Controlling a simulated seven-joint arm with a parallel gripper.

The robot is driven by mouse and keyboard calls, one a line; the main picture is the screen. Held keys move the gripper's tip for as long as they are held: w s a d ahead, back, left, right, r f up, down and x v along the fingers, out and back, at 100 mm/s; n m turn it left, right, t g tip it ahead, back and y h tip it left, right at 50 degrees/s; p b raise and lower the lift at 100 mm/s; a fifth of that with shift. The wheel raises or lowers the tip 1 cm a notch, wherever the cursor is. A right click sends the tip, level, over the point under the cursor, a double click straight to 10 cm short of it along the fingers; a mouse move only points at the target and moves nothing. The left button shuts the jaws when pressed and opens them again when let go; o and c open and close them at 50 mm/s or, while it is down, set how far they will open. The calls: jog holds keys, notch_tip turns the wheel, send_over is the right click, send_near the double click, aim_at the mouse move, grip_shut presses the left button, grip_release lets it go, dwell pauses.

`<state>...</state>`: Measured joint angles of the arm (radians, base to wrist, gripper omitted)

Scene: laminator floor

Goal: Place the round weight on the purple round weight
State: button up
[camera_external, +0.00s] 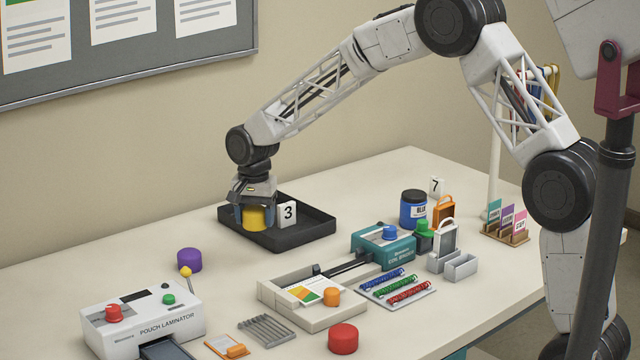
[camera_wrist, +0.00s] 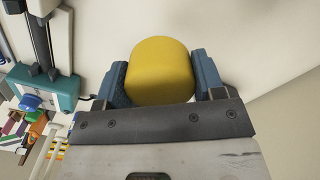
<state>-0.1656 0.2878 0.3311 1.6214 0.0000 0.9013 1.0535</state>
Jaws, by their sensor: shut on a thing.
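A yellow round weight (camera_external: 254,218) is held between the fingers of my gripper (camera_external: 255,215). In the wrist view, the blue fingers of my gripper (camera_wrist: 160,80) press on both sides of the yellow weight (camera_wrist: 160,72). In the external view the weight shows over the left part of a black tray; I cannot tell whether it is above the tray or beside it. The purple round weight (camera_external: 189,260) stands upright on the table to the left and nearer the camera, apart from my gripper. Its top is bare.
The black tray (camera_external: 318,228) holds a card marked 3 (camera_external: 287,214). The pouch laminator (camera_external: 145,320) stands near the purple weight, with a yellow-knobbed lever (camera_external: 186,272) close to it. A paper trimmer (camera_external: 300,305), red weight (camera_external: 343,338) and teal binder (camera_external: 385,245) stand to the right.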

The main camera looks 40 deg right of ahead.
jog(key=shift+a, duration=0.15)
jog(key=s+a+n, duration=0.1)
jog(key=s+a, duration=0.6)
jog(key=a, duration=0.2)
jog(key=shift+s, duration=0.2)
jog(key=shift+w+a, duration=0.15)
send_over(188, 251)
jog(key=shift+f, duration=0.75)
jog(key=shift+f, duration=0.1)
jog(key=shift+f, duration=1.7)
jog(key=shift+f, duration=0.1)
jog(key=o, duration=1.2)
jog(key=shift+c, duration=0.2)
